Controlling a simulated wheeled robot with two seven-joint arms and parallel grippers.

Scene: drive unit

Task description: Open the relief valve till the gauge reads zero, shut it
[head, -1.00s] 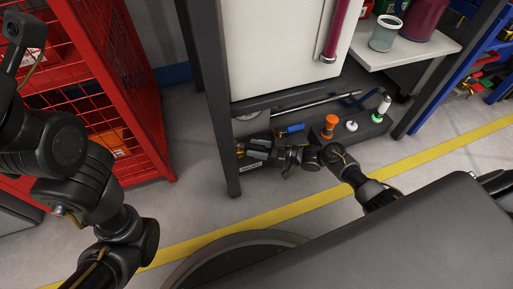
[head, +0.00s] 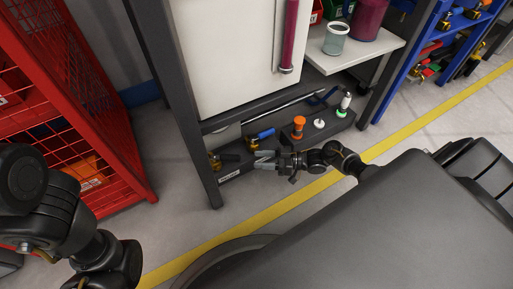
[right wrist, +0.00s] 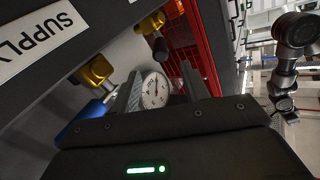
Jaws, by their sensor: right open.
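My right gripper (head: 262,159) is open beside the low shelf. In the right wrist view, a round white gauge (right wrist: 155,90) with a red needle shows between its open fingers (right wrist: 168,88), beyond the tips; its reading is too small to tell. A brass valve with a blue handle (right wrist: 80,122) is on the left there. Another brass valve (right wrist: 151,24) with a black handle is above. In the head view I see the blue handle (head: 262,134) and a brass fitting (head: 215,161). I cannot tell which is the relief valve. My left gripper is out of view.
An orange knob (head: 299,127), a white knob (head: 319,123) and a white-and-green piece (head: 343,106) stand right of the gripper. A dark cabinet post (head: 187,120) and a red mesh cage (head: 90,110) stand left. A SUPPLY label (right wrist: 38,38) shows in the wrist view.

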